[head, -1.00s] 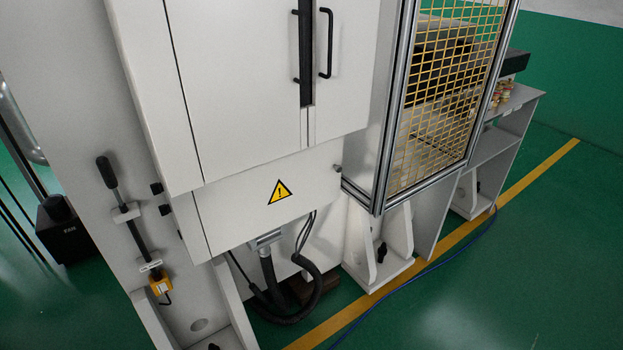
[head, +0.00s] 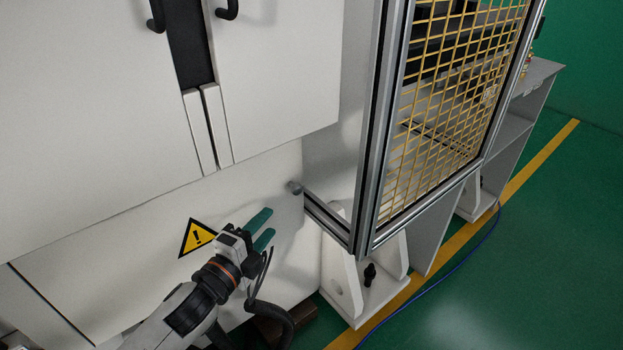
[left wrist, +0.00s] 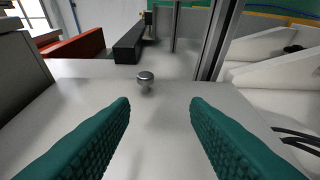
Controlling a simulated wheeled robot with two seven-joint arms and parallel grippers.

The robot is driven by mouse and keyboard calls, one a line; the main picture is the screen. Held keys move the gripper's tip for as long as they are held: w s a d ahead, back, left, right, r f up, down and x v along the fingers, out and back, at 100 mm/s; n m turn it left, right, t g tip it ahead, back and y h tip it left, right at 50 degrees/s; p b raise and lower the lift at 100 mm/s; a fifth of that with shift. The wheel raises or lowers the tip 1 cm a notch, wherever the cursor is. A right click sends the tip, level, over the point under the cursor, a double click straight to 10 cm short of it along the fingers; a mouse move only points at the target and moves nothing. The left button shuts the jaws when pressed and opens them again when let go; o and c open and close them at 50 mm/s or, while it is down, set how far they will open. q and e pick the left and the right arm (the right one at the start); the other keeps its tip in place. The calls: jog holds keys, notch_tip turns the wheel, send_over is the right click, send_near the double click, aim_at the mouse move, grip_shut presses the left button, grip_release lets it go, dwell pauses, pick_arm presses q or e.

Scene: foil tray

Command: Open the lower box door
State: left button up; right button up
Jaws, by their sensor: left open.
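The lower box door (head: 110,235) is a white panel with a yellow warning triangle (head: 196,237); it looks shut. A small round metal knob (head: 294,187) sits near its right end. In the left wrist view the knob (left wrist: 146,77) stands ahead, slightly left of the middle between the fingers. My left gripper (head: 262,229) is in front of the panel, below and left of the knob. Its green fingers are open and empty, and they also show in the left wrist view (left wrist: 160,115). They are apart from the knob. My right gripper is not in view.
Upper white doors with black handles (head: 155,14) are above the panel. A metal-framed yellow mesh guard (head: 455,110) stands close to the right of the knob. A black hose (head: 275,318) hangs below. Green floor (head: 500,290) is free at the right.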

aim_at(297, 194)
pick_arm(q)
jog(key=shift+m+h, duration=0.4)
jog(key=w+d+r, duration=0.2)
jog(key=w+d, duration=0.1)
jog(key=shift+d, duration=0.1)
jog(key=x, duration=0.6)
jog(key=shift+f, duration=0.1)
jog(key=shift+w+d, duration=0.15)
jog(key=shift+w, duration=0.3)
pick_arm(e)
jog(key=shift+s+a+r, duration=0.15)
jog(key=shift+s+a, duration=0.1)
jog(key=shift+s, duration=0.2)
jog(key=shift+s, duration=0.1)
pick_arm(q)
jog(key=shift+c, duration=0.9)
jog(key=shift+p, duration=0.3)
grip_shut()
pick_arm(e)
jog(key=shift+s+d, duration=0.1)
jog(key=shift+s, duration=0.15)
